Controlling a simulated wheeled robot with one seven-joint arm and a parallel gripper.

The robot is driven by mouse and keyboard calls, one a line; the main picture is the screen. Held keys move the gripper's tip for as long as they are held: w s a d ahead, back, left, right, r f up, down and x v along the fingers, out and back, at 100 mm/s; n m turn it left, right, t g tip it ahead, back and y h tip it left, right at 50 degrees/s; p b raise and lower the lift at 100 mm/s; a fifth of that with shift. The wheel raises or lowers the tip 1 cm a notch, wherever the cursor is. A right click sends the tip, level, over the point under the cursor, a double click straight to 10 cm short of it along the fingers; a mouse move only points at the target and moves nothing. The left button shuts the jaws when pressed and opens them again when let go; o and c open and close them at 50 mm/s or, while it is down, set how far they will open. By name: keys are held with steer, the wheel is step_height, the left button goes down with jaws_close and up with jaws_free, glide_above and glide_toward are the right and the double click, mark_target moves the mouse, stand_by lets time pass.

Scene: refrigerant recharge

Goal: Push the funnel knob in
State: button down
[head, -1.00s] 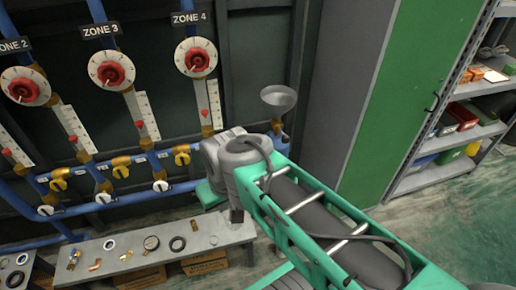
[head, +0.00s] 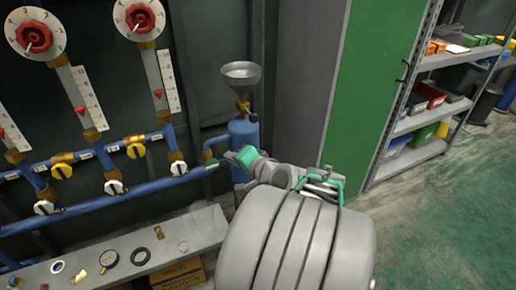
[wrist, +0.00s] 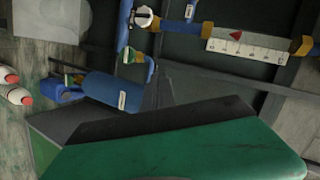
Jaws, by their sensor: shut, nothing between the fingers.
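The grey funnel (head: 240,70) stands upright on a brass fitting above a blue cylinder (head: 243,135), against the dark wall in the head view. A small brass knob (head: 251,117) shows at the side of the funnel's stem, just above the cylinder. My gripper (head: 243,157) is shut and empty. In the head view it lies below the knob, in front of the cylinder, apart from the knob. In the wrist view, my green gripper fills the lower part, and the blue cylinder (wrist: 112,89) lies beyond it. I cannot make out the funnel or knob in that view.
Blue pipes with brass valves (head: 135,150) and dials (head: 138,17) are on the wall to the left. A bench (head: 205,228) with small parts is below them. A green cabinet (head: 350,90) and shelves (head: 430,120) stand to the right. Open floor is at the right.

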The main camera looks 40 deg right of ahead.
mark_target(254, 120)
steer(key=s+d+m+t+h+b, duration=0.2)
steer(key=s+d+m+h, duration=0.3)
steer(key=d, duration=0.6)
steer(key=shift+s+r+m+t+h, duration=0.3)
steer(key=shift+s+r+m+t, duration=0.25)
steer(key=shift+m, duration=0.65)
steer(key=shift+f, duration=0.15)
steer(key=b+x, duration=0.2)
steer(key=x, duration=1.1)
steer(key=shift+w+d+f, duration=0.1)
steer(key=shift+w, duration=0.4)
steer(key=shift+w, duration=0.1)
